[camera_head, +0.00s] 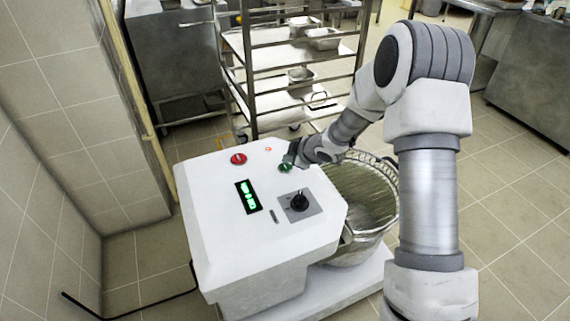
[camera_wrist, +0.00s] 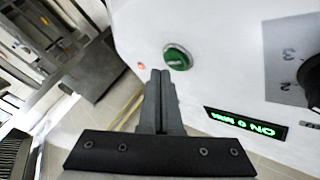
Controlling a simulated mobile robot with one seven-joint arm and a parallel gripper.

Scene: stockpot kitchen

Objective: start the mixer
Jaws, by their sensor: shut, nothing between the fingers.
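The mixer (camera_head: 225,190) is a white machine with its controls on the sloping top. Its round green button (camera_head: 285,168) shows right beside my fingertips, and in the wrist view the button (camera_wrist: 178,57) is just past them, slightly to the right. My gripper (camera_head: 291,158) is shut with its fingers together and empty; its tips (camera_wrist: 160,73) point at the panel close to the button. I cannot tell whether they touch it. A lit green display (camera_wrist: 246,123) seems to read "ON". A red button (camera_head: 238,159) and a black dial (camera_head: 299,201) are also on the panel.
The mixing bowl (camera_head: 375,215) with its wire guard is on the mixer's right, under my arm. A metal rack (camera_head: 290,70) stands behind. A tiled wall (camera_head: 50,150) is at left. The tiled floor at right is open. A small red light (camera_wrist: 141,66) is near the green button.

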